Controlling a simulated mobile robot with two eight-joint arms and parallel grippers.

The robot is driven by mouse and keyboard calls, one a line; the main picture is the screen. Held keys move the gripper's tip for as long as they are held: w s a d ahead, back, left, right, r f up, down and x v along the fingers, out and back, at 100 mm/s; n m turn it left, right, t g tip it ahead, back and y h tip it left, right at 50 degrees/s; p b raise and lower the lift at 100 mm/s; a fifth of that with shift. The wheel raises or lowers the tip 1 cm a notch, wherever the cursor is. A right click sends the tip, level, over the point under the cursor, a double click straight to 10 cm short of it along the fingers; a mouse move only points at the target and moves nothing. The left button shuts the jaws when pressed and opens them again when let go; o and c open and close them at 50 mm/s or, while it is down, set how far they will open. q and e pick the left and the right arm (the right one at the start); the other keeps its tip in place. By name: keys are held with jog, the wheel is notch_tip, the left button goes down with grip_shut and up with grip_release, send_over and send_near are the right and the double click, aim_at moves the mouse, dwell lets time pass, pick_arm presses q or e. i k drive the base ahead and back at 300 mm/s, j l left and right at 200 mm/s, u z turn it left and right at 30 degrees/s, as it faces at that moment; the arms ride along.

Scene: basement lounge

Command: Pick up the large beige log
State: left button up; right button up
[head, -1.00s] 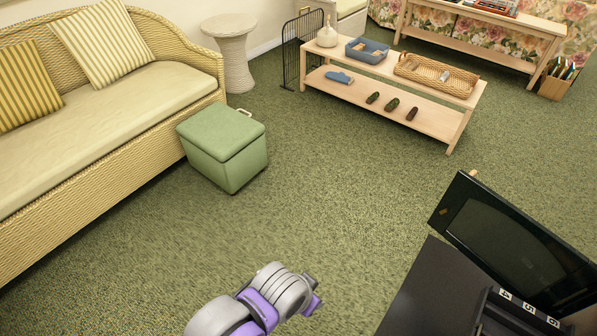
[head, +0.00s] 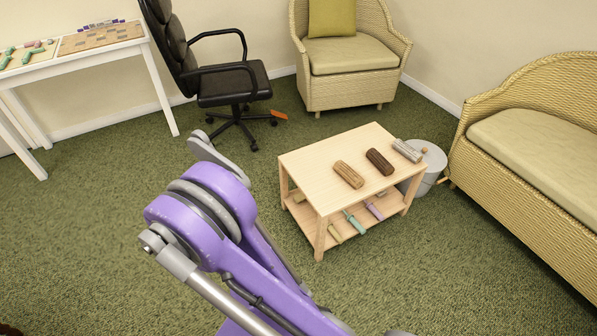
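A tan-beige log (head: 349,174) lies on the top of a small light wooden table (head: 322,187), nearest its left front of the three logs there. A dark brown log (head: 379,161) and a grey log (head: 407,150) lie beside it to the right, with gaps between them. A purple and grey arm of mine fills the lower middle, left of and in front of the table. No gripper fingers show in the head view, and nothing is seen touching the logs.
The table's lower shelf holds several small items, including a teal-handled one (head: 354,221) and a purple one (head: 374,210). A grey round bin (head: 428,170) stands behind right. A wicker sofa (head: 540,150) is at right, an office chair (head: 235,88) behind left. Carpet in front is clear.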

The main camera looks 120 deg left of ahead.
aim_at(349, 174)
jog(key=u, duration=3.55)
jog(key=i+l, duration=0.2)
jog(key=l, duration=0.15)
jog(key=i+l, duration=0.25)
jog(key=i+l+u, duration=0.15)
jog(key=l, duration=0.2)
jog(key=i+l+u, duration=0.15)
jog(key=l, duration=0.15)
jog(key=i+l+u, duration=0.15)
jog(key=l, duration=0.2)
jog(key=u, duration=1.4)
jog(key=k+j, duration=0.05)
